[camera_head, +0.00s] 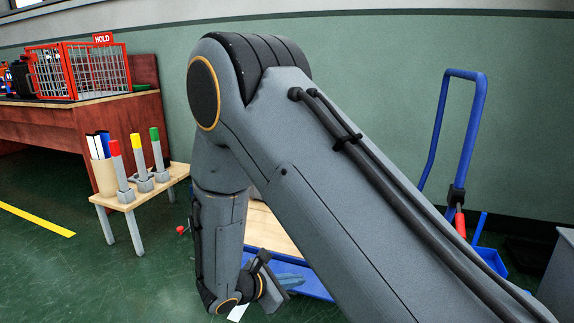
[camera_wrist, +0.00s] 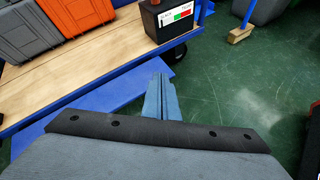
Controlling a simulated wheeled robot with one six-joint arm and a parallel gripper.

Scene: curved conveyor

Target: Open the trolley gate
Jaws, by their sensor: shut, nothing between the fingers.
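The trolley shows a wooden deck (camera_wrist: 95,62) with a blue edge in the wrist view; part of the deck (camera_head: 270,228) shows behind my arm in the head view. Its tall blue handle (camera_head: 437,128) stands at the right. A flat blue panel (camera_wrist: 105,100), which looks like the gate, lies along the deck's near side, outside its edge; its exact angle is hard to tell. My gripper (camera_wrist: 163,80) is shut and empty, its fingertips near the panel's right end. I cannot tell whether they touch. The gripper (camera_head: 292,282) is partly visible low in the head view.
On the deck stand an orange case (camera_wrist: 80,14), a grey case (camera_wrist: 28,42) and a black box (camera_wrist: 170,20) with a coloured label. A broom (camera_wrist: 241,34) is beyond. A low bench (camera_head: 150,185) with coloured-top holders stands left. Green floor (camera_wrist: 240,95) right of the gripper is clear.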

